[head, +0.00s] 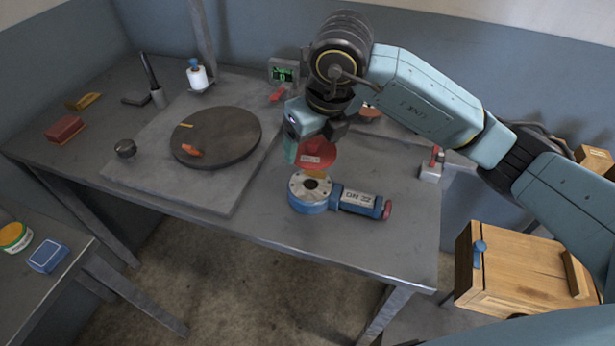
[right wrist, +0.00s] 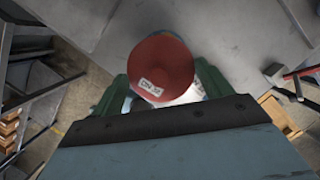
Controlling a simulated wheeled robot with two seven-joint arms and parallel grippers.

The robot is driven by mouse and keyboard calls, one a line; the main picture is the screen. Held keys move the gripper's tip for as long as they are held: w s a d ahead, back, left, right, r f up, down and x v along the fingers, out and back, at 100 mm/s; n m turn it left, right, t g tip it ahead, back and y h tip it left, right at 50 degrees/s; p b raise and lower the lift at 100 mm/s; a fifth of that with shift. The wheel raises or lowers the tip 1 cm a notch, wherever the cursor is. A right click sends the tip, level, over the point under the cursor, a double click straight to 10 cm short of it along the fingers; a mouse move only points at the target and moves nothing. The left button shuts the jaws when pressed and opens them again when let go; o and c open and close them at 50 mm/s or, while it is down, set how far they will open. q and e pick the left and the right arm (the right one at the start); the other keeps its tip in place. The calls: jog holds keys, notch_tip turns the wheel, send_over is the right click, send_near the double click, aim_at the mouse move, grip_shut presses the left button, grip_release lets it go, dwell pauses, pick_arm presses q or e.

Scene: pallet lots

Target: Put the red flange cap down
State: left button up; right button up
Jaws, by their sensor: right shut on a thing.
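The red flange cap (head: 317,156) is a round red disc with a white label. My right gripper (head: 305,158) is shut on it and holds it just above and behind the blue pipe piece (head: 312,193) with its pale bolted flange face. In the right wrist view the cap (right wrist: 161,68) sits between the green fingers of the right gripper (right wrist: 160,95) and hides most of what lies beneath. I cannot tell whether the cap touches the flange. My left gripper is not in view.
A dark round disc (head: 216,137) lies on a grey plate (head: 221,190) at left. A small green display (head: 283,72) and a white bottle (head: 197,76) stand at the back. A wooden box (head: 520,267) stands at right. The table front right of the pipe is clear.

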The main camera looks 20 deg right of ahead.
aim_at(310, 183)
jog(key=shift+w+r+m, duration=0.1)
jog(key=shift+w+m, duration=0.25)
jog(key=shift+m, duration=0.35)
jog(key=shift+h, duration=0.3)
notch_tip(310, 183, down, 10)
jog(key=shift+r+b, duration=0.15)
jog(key=shift+b, duration=0.4)
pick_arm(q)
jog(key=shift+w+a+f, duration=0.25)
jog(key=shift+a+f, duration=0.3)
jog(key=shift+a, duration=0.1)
pick_arm(e)
jog(key=o, duration=0.5)
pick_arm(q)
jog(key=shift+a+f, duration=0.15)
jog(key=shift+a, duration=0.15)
pick_arm(e)
jog(key=o, duration=0.5)
jog(key=shift+c, duration=0.2)
